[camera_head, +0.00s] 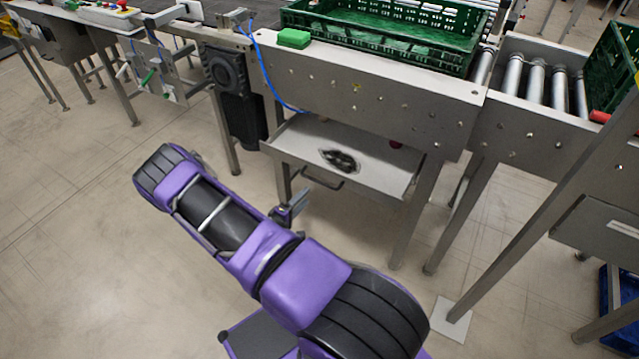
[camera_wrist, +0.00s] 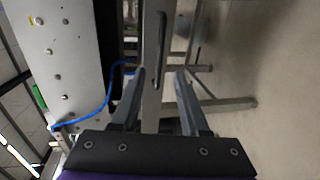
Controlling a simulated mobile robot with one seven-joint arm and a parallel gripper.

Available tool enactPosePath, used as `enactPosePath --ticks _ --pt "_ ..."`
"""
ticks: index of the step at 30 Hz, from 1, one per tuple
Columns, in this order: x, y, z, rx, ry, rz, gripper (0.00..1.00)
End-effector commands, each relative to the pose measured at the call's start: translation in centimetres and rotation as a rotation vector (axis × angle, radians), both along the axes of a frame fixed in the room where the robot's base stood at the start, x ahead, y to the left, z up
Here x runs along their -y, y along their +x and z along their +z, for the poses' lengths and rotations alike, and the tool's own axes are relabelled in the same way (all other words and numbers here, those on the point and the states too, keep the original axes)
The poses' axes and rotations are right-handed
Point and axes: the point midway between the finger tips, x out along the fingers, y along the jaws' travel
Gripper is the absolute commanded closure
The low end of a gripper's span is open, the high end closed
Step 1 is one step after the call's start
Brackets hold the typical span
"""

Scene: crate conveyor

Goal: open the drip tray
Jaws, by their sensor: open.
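The drip tray (camera_head: 302,139) is a shallow metal tray under the conveyor frame, with a dark wet patch on its floor. Its dark bar handle (camera_head: 322,181) is on the near front wall. My gripper (camera_head: 297,202) is in front of and slightly below the handle in the head view, apart from it and partly hidden by my wrist. In the wrist view my gripper (camera_wrist: 158,82) is open and empty, its two fingers on either side of the tray's front strip (camera_wrist: 150,105). The dark handle (camera_wrist: 160,50) shows beyond and between the fingertips. No contact is visible.
The conveyor frame (camera_head: 350,88) overhangs the tray and carries a green crate (camera_head: 370,40) and a small green block (camera_head: 294,38). A blue cable (camera_head: 262,68) hangs at its left. Metal legs (camera_head: 415,215) stand at the right. The floor in front is clear.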

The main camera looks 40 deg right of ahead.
Motion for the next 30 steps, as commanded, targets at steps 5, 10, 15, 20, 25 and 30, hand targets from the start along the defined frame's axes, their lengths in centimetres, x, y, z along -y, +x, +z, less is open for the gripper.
enactPosePath --ticks 5,10,15,20,25,30 --pt "3.8 1.5 -1.0 0.001 -0.001 -0.003 0.55" --pt "6.8 2.7 -1.6 0.001 0.0 -0.002 0.55" --pt "8.7 3.6 -2.0 0.002 0.001 -0.001 0.55" --pt "9.5 4.0 -2.1 0.001 0.0 0.0 0.55" --pt "9.6 4.0 -2.1 0.0 0.0 0.0 0.55" --pt "9.6 4.0 -2.1 0.0 0.0 0.0 0.68"
